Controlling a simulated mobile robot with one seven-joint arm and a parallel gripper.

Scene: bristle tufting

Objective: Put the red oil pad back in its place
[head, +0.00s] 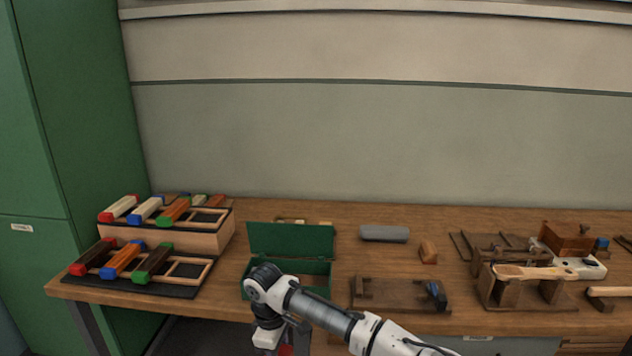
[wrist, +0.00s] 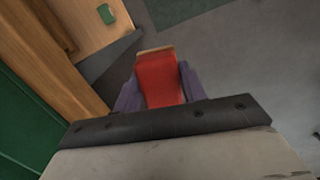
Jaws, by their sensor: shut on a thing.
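My gripper (wrist: 160,88) is shut on the red oil pad (wrist: 159,72), a red block with a light brown strip at its far end. The purple-grey fingers press on its two sides. In the head view my gripper hangs low in front of the bench, and a small red bit of the pad (head: 285,350) shows at the bottom edge. The rest of the pad is hidden there. An open green box (head: 290,240) stands on the bench behind my arm, its lid up. My arm hides part of its front.
Two racks of coloured-ended blocks, a rear one (head: 180,238) and a front one (head: 180,291), fill the bench's left end. A grey roll (head: 384,233), a brown block (head: 428,252) and a wooden fixture (head: 390,294) lie right of the box. Wooden jigs crowd the far right.

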